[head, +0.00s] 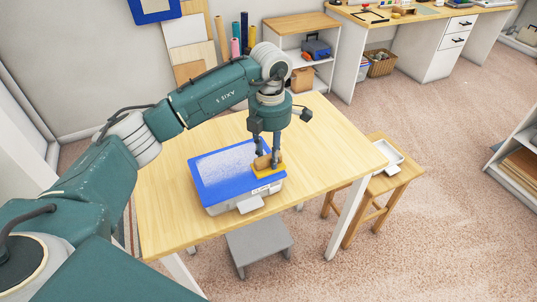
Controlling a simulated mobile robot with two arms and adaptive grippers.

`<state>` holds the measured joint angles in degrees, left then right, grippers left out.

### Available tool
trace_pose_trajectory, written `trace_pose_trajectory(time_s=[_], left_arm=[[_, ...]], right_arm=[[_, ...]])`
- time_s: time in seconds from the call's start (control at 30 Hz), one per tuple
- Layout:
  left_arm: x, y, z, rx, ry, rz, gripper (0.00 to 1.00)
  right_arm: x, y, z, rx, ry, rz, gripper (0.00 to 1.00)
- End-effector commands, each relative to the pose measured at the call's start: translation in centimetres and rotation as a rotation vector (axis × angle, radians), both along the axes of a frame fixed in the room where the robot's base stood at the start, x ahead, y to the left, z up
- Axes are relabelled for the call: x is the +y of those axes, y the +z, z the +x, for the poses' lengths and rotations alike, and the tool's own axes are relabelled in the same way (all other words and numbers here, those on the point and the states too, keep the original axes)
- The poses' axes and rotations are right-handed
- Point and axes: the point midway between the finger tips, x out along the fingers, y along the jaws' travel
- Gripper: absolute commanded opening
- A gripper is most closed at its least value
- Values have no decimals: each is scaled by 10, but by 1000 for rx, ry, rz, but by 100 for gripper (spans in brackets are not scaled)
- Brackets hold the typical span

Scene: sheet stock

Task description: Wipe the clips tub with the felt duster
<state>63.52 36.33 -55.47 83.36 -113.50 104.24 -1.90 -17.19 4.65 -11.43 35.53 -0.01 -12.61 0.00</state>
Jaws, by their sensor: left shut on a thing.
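The clips tub (226,176), a pale box with a blue lid and a small label on its front, stands on the wooden table. A pale, speckled, dusty-looking patch covers much of its lid; bare blue shows along the front and right. The felt duster (268,171) has a brown grip and a yellow pad. It is at the lid's right front corner and appears to rest on it. My left gripper (268,157) points down from above and is shut on the duster's grip. My right gripper is out of view.
The table (325,150) is clear around the tub. A wooden stool (380,184) with a white tray (392,158) stands to the right, and a grey step (258,240) at the front. A shelf (302,22) and a desk (440,50) are behind.

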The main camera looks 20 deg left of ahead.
Motion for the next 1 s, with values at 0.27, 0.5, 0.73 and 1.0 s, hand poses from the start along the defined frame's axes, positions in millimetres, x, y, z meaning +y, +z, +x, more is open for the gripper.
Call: trace_pose_trajectory(time_s=[0.27, 0.5, 0.73, 1.0], left_arm=[[15, -2, 11, 0, 3, 1, 2], [31, -1, 24, 2, 3, 1, 2], [37, -1, 29, 2, 1, 2, 2], [38, -1, 28, 2, 1, 2, 2]], right_arm=[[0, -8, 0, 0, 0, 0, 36], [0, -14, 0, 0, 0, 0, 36], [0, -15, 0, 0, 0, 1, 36], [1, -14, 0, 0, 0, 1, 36]])
